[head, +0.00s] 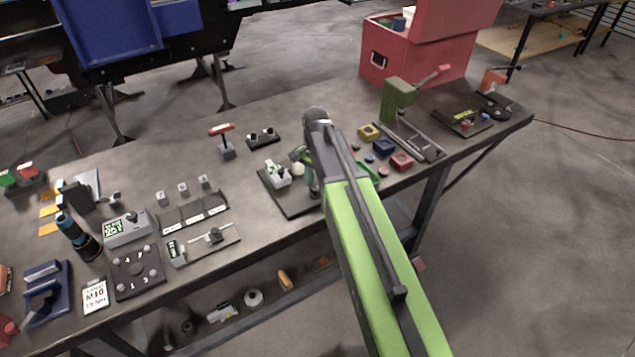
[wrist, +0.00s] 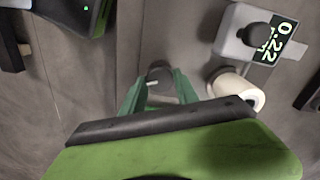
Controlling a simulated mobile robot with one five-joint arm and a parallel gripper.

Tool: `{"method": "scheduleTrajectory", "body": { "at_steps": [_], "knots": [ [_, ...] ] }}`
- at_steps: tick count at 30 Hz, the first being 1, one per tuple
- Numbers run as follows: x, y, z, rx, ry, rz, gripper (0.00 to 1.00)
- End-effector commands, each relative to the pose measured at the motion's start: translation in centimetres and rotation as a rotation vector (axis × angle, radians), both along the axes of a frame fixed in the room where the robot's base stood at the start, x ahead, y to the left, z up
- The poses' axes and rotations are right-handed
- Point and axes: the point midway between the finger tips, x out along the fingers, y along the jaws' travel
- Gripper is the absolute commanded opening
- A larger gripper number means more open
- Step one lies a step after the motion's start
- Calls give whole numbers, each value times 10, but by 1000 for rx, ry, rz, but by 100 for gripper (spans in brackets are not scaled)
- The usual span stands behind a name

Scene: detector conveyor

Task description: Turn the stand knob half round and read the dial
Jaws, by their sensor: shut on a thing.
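The stand (head: 290,200) is a dark base plate on the bench, partly hidden behind my arm in the head view. A pale gauge block (head: 277,174) sits on it. In the wrist view its dial (wrist: 284,42) shows bright digits that look like 0.22, turned sideways and partly covered by a dark round cap. A white cylinder (wrist: 237,89) stands beside it. My gripper (wrist: 158,88) has its green fingers shut on a grey round knob (wrist: 160,74) with a pale mark. The knob's lower part is hidden.
A green press (head: 397,100) and small coloured trays (head: 383,147) stand right of my arm. A red-handled tool (head: 222,140) and a black block (head: 262,136) stand behind the stand. A control box (head: 128,228) and other fixtures lie left. Bare bench lies between.

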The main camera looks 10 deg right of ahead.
Motion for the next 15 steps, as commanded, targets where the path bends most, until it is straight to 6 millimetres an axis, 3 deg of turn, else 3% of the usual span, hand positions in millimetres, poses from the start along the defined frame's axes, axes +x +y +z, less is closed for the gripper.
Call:
{"method": "scheduleTrajectory", "body": {
  "at_steps": [15],
  "knots": [
    [3,0,0,-1,-8,-261,0]
  ]
}}
